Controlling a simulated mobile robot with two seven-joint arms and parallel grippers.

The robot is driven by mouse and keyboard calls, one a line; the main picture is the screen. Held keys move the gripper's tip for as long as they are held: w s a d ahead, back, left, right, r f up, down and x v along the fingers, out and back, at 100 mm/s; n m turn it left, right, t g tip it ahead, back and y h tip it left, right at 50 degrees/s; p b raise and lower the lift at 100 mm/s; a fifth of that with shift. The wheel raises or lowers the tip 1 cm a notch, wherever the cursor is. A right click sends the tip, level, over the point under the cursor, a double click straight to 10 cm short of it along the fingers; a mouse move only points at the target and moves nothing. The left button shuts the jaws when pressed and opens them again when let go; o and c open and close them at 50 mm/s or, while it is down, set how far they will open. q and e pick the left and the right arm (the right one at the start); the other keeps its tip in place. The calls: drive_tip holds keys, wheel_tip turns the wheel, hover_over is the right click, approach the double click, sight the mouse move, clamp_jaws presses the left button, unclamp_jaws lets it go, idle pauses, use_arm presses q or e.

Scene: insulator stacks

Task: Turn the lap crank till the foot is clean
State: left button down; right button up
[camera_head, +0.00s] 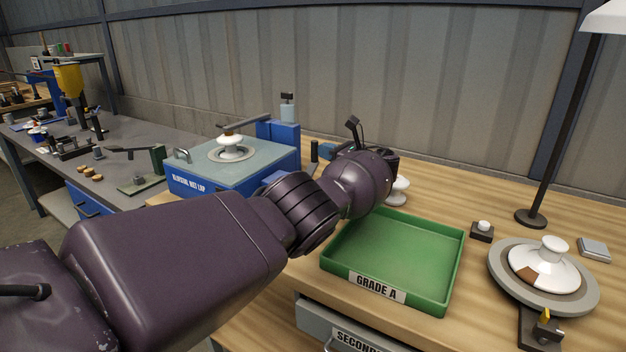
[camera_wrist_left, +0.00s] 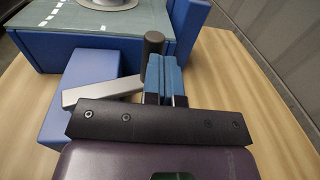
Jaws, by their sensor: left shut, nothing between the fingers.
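The blue wet lap (camera_head: 235,180) stands left of centre. A white insulator (camera_head: 231,148) sits upright on its round plate (camera_wrist_left: 118,3); its foot is hidden against the plate. The crank has a black upright grip (camera_head: 314,151) on the lap's right side. In the left wrist view this grip (camera_wrist_left: 153,44) rises behind a pale metal crank arm (camera_wrist_left: 103,90) next to a blue block (camera_wrist_left: 80,105). My left gripper (camera_head: 328,151) is shut and empty. Its blue fingertips (camera_wrist_left: 166,68) are together, close beside the grip; I cannot tell whether they touch it.
An empty green GRADE A tray (camera_head: 395,245) lies below my left wrist. A white insulator (camera_head: 399,191) stands partly hidden behind that wrist. Another insulator with a brown patch (camera_head: 545,268) sits on a grey round stand (camera_head: 497,272) at right, near a lamp post (camera_head: 545,170).

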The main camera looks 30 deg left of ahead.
sight(316, 149)
use_arm(q)
drive_tip(key=shift+a+f, duration=0.1)
drive_tip(key=shift+a, duration=0.1)
drive_tip(key=shift+a, duration=0.55)
drive_tip(key=shift+a+r, duration=0.2)
drive_tip(key=shift+a, duration=0.4)
drive_tip(key=shift+s+a, duration=0.2)
drive_tip(key=shift+a, duration=0.4)
drive_tip(key=shift+s+a+p, duration=0.2)
drive_tip(key=shift+a+p, duration=0.15)
drive_tip(key=shift+a, duration=0.05)
drive_tip(key=shift+s+a, duration=0.2)
drive_tip(key=shift+a, duration=0.3)
drive_tip(key=shift+f, duration=0.1)
